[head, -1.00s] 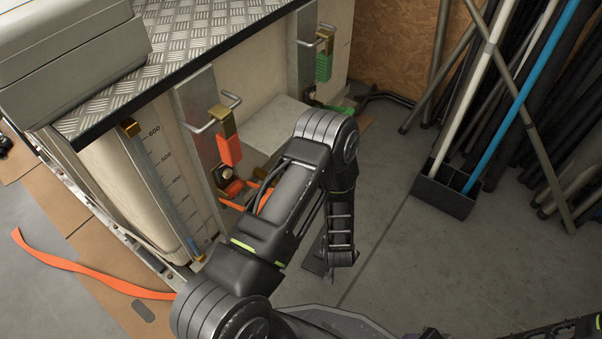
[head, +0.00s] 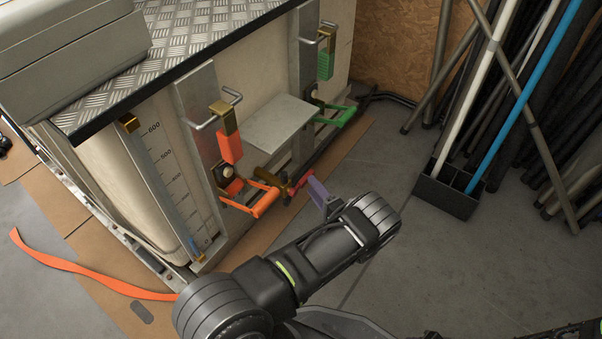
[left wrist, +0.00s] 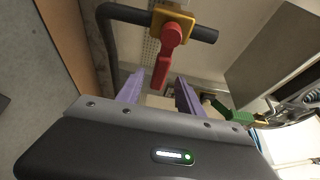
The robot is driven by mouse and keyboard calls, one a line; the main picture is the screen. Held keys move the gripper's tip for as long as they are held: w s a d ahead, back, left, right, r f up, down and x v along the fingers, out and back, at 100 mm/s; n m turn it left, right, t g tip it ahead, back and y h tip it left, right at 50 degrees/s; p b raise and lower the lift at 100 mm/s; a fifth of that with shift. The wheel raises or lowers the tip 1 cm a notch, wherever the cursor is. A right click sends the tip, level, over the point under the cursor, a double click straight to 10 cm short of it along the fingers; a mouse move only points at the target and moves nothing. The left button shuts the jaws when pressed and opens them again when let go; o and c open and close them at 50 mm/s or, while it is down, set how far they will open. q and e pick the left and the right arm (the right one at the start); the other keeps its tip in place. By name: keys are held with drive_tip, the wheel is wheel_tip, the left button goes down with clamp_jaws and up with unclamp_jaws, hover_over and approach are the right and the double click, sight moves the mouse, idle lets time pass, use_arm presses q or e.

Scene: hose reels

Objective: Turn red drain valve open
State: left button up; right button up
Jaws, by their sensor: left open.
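The red drain valve handle (head: 300,183) shows low beside the tank, partly behind my left gripper in the head view. In the left wrist view the red lever (left wrist: 165,62) hangs from a yellow-gold valve body (left wrist: 172,18) on a dark pipe. My left gripper (head: 320,193) is open, with its purple fingers close to the red handle. In the left wrist view the left gripper (left wrist: 159,92) has its fingers on either side of the lever's lower end, with no clear contact. My right gripper is not in view.
Poles stand in a black holder (head: 447,190) at right. The floor between is clear.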

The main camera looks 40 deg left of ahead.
sight(304, 176)
use_arm(q)
drive_tip(key=b+x, duration=0.2)
drive_tip(key=x, duration=0.5)
drive_tip(key=shift+w+a, duration=0.15)
drive_tip(key=shift+a, duration=0.25)
drive_tip(key=shift+c, duration=0.4)
clamp_jaws()
idle(0.7)
